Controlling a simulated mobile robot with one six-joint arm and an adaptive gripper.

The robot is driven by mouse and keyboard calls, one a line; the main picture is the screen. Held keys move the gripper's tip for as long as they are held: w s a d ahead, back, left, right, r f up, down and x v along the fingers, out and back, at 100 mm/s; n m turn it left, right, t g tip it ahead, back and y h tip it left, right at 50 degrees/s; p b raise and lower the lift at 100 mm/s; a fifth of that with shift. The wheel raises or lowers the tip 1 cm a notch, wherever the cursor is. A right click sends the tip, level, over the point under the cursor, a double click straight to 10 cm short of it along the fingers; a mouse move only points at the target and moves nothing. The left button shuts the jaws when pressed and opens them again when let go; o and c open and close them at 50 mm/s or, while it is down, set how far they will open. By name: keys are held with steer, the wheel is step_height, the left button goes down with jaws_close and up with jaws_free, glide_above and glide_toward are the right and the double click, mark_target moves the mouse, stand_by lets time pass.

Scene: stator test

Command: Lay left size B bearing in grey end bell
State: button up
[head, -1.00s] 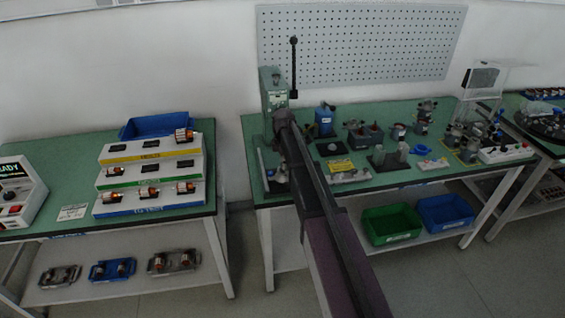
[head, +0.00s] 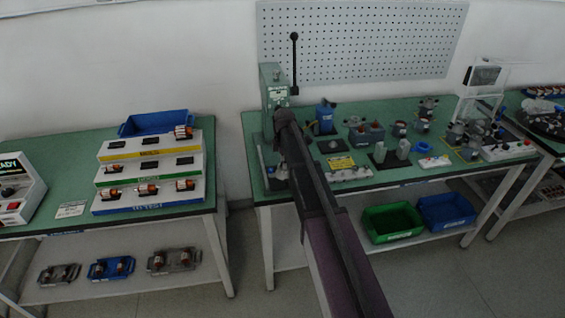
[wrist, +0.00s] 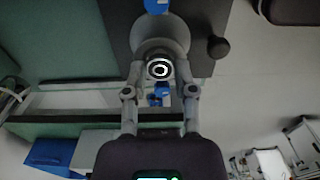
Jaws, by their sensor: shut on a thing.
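My gripper (wrist: 160,80) shows in the wrist view, its two fingers closed on a small round bearing (wrist: 159,68) with a dark centre and pale ring. A round grey body (wrist: 148,38) shows behind the bearing on a dark surface; I cannot tell whether it is the grey end bell, or whether the bearing touches it. In the head view my arm reaches over the right-hand table (head: 345,187) toward the green press (head: 273,88), and my gripper is hidden there. Grey parts (head: 403,149) stand upright on a dark mat on that table.
The green press with its long lever (head: 294,65) stands close to my arm's end. A blue fixture (head: 325,117) and a grey box-like block (head: 366,133) stand to its right. A green bin (head: 392,222) and a blue bin (head: 446,211) sit on the shelf below. Floor between the tables is free.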

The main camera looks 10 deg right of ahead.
steer(key=shift+f, duration=0.1)
steer(key=o, duration=0.8)
stand_by(0.5)
